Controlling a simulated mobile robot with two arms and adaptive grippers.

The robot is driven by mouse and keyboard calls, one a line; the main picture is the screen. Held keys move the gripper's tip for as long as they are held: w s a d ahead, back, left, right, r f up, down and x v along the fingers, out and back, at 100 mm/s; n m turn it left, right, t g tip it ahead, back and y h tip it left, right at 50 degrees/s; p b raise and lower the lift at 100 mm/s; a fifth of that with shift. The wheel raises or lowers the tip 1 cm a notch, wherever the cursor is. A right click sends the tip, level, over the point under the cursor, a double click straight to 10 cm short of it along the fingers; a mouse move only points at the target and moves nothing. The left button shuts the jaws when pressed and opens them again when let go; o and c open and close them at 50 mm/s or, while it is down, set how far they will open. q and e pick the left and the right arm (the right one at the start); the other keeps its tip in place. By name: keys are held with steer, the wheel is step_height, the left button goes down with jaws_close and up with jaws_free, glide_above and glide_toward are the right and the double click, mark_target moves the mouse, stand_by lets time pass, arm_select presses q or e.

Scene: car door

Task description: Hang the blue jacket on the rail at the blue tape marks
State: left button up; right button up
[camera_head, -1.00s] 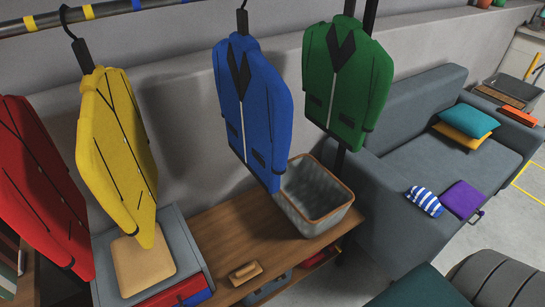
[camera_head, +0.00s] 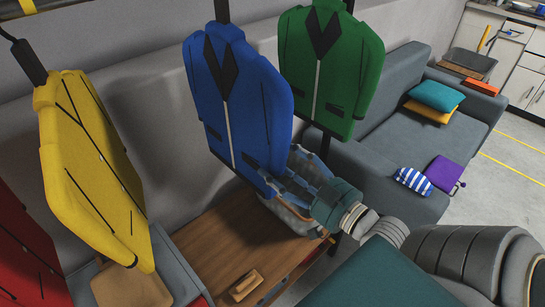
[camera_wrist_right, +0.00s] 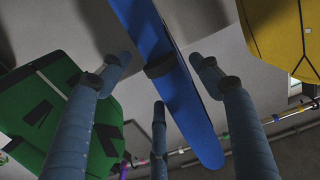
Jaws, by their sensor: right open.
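The blue jacket (camera_head: 240,100) hangs upright between the yellow jacket (camera_head: 90,160) and the green jacket (camera_head: 330,70). The top of its hanger runs out of the head view, so its hook is hidden there. My right gripper (camera_head: 288,172) is at the jacket's lower right edge. In the right wrist view its fingers (camera_wrist_right: 158,72) are spread, with the blue jacket (camera_wrist_right: 170,75) passing between them, and it is not gripped. The rail (camera_wrist_right: 230,140) with coloured tape marks runs across the lower part of that view. My left gripper is out of view.
A red jacket (camera_head: 25,240) hangs at the far left. A grey sofa (camera_head: 420,145) with cushions stands at the right. Yellow-lined open floor lies beyond it.

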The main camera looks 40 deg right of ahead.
mark_target(252, 142)
steer(key=shift+w+a+r, duration=0.15)
steer(key=shift+w+r, duration=0.1)
steer(key=shift+w, duration=0.4)
steer(key=shift+w+r, duration=0.15)
steer(key=shift+w, duration=0.15)
steer(key=w+p, duration=0.1)
steer(key=w, duration=0.3)
steer(key=shift+a, duration=0.15)
steer(key=w+p, duration=0.1)
steer(key=w, duration=0.2)
steer(key=shift+w+a, duration=0.15)
steer(key=shift+w, duration=0.15)
steer(key=shift+w+a+f, duration=0.1)
steer(key=shift+w+f, duration=0.1)
steer(key=shift+w, duration=0.45)
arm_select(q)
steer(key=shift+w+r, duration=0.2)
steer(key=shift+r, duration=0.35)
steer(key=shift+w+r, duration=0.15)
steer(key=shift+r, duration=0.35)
arm_select(e)
steer(key=shift+c, duration=0.3)
